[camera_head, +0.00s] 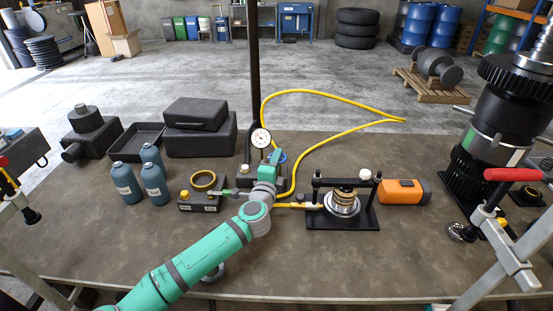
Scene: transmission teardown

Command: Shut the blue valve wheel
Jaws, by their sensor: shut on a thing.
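The blue valve wheel (283,157) shows as a small blue arc just right of my gripper, near the middle of the bench. My gripper (275,157), at the end of my green arm, is shut at the wheel and holds it. The gripper covers most of the wheel, so its spokes and how far it is turned cannot be seen. A dark block (247,176) with a round dial gauge (261,138) stands right behind and to the left of the gripper.
A yellow hose (330,94) loops behind and right of the wheel. A black press frame (360,213) and an orange tool (400,191) stand to the right. The bench front (330,265) is mostly clear.

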